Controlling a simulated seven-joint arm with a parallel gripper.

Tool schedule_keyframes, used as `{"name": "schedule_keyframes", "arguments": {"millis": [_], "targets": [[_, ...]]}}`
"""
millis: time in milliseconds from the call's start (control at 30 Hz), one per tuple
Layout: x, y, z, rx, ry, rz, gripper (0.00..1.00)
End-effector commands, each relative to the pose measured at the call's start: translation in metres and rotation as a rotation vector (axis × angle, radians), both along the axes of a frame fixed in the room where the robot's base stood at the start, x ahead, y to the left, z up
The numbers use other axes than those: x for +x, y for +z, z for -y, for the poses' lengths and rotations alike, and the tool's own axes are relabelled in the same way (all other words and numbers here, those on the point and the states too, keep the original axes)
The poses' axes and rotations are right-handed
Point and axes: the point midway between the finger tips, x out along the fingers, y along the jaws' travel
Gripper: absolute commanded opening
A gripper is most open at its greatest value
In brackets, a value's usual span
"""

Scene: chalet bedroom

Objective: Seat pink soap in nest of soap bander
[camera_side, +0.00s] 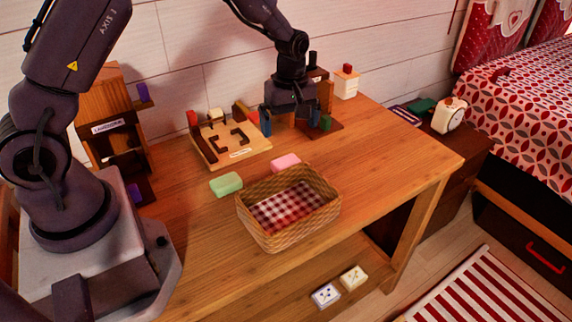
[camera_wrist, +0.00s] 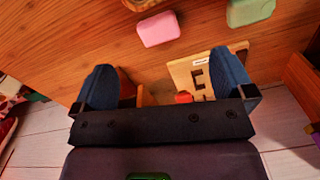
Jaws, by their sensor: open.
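The pink soap (camera_side: 285,162) lies on the table just behind the wicker basket; it also shows in the wrist view (camera_wrist: 158,29). A pale wooden board (camera_side: 246,152) with dark brackets around a nest, which looks like the soap bander, sits at the back of the table. The nest (camera_side: 230,139) appears empty. Part of the board shows in the wrist view (camera_wrist: 181,73). My gripper (camera_side: 290,122) is to the right of this board, above the table's back area. Its blue-padded fingers are spread, with no soap between them in the wrist view (camera_wrist: 165,68).
A green soap (camera_side: 226,184) lies left of the wicker basket (camera_side: 288,232), which has a checkered lining. A wooden stand (camera_side: 325,98) is close behind my gripper. A white box (camera_side: 346,83) stands at the back right. The table's right part is clear.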

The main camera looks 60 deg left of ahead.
Motion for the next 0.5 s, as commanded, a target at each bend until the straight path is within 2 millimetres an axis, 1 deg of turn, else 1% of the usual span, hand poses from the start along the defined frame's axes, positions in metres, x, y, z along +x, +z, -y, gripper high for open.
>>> {"name": "schedule_keyframes", "arguments": {"millis": [33,100,233,367,500], "targets": [[0.005,0.004,0.0,0.002,0.053,0.018,1.0],[0.006,0.004,0.0,0.003,0.116,0.024,1.0],[0.006,-0.001,0.0,0.004,0.175,0.025,1.0],[0.005,-0.021,-0.001,0.003,0.181,0.021,1.0],[0.005,-0.048,-0.001,0.003,0.18,0.021,1.0]]}}
